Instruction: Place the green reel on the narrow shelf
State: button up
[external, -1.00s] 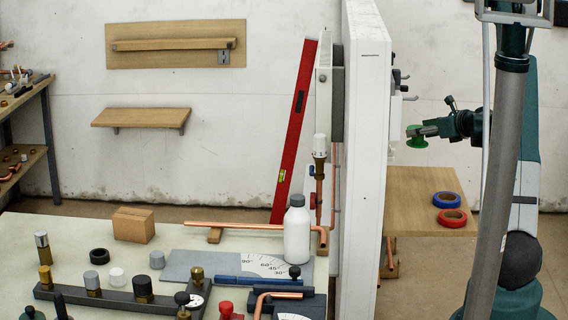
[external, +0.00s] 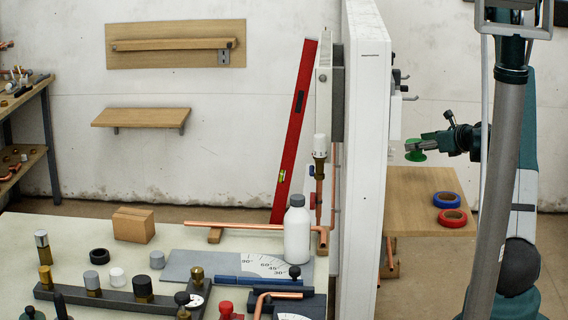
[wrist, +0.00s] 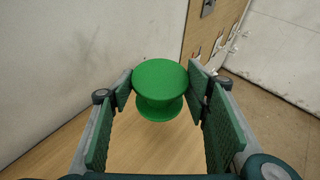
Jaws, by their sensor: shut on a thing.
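The green reel (external: 415,152) is a spool with wide round flanges. My gripper (external: 418,148) is shut on it at the right of the white partition, in the air. In the wrist view the reel (wrist: 160,85) sits upright between the fingertips of my gripper (wrist: 160,92), above a wooden surface. On the back wall, left of the partition, is a wooden shelf (external: 140,117) on brackets. Above it a thinner wooden ledge (external: 172,44) is fixed to a backboard.
The tall white partition (external: 364,170) stands between my gripper and the wall shelves, with hooks on its right side. Blue tape (external: 446,200) and red tape (external: 453,218) lie on the wooden table (external: 410,200). The cluttered workbench (external: 60,240) fills the left foreground.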

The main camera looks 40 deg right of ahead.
jog(key=shift+f, duration=1.3)
jog(key=shift+f+b, duration=0.7)
jog(key=shift+f, duration=1.2)
jog(key=shift+f, duration=0.2)
jog(key=o, duration=1)
jog(key=shift+r, duration=0.2)
jog(key=shift+s+r, duration=0.1)
jog(key=p+v, duration=0.2)
jog(key=v, duration=0.9)
jog(key=shift+s, duration=0.35)
